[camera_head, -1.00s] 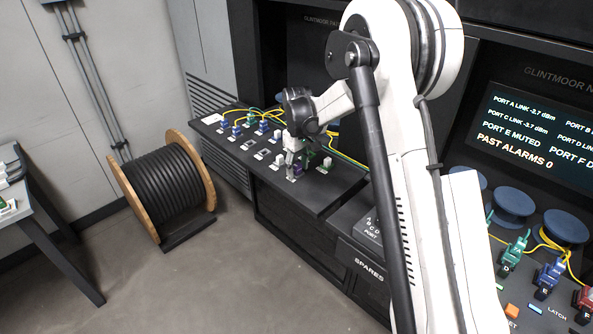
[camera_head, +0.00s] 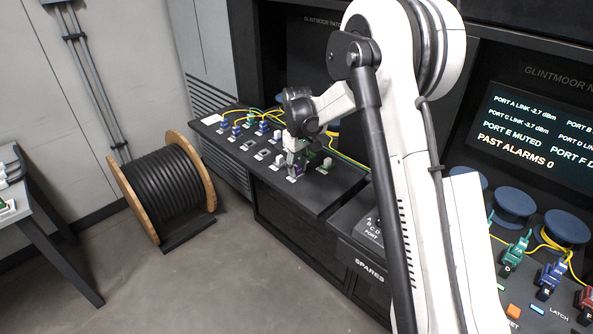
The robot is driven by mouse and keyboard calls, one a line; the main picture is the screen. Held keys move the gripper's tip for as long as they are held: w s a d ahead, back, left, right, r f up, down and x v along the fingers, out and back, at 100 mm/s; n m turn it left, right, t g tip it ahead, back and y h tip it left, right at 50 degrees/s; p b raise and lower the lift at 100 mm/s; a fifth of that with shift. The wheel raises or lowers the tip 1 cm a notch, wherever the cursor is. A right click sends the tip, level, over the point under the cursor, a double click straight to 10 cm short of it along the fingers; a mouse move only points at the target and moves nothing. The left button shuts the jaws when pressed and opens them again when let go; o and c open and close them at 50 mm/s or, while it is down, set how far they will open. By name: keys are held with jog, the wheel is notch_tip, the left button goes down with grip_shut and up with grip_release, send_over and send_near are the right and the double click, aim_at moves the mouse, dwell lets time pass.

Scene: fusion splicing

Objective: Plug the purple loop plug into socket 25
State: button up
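My gripper (camera_head: 293,158) points down over the front right part of the dark patch panel (camera_head: 325,198). A small purple piece (camera_head: 297,169), which looks like the purple loop plug, shows between or just behind its fingers, close to the panel surface. The fingers and the plug are too small to tell whether the gripper is closed on it or whether the plug sits in a socket. The socket numbers cannot be read, so socket 25 cannot be picked out.
Blue plugs (camera_head: 237,130) with yellow fibres stand at the panel's left and back. White-capped sockets (camera_head: 280,160) and a green plug (camera_head: 314,158) are close to my gripper. A cable drum (camera_head: 165,190) stands on the floor. Coloured port plugs (camera_head: 549,274) are at the right.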

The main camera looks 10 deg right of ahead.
aim_at(297, 165)
grip_shut()
jog(key=shift+r, duration=0.15)
jog(key=shift+r+p, duration=0.95)
jog(key=shift+r, duration=1.9)
jog(key=shift+s, duration=0.1)
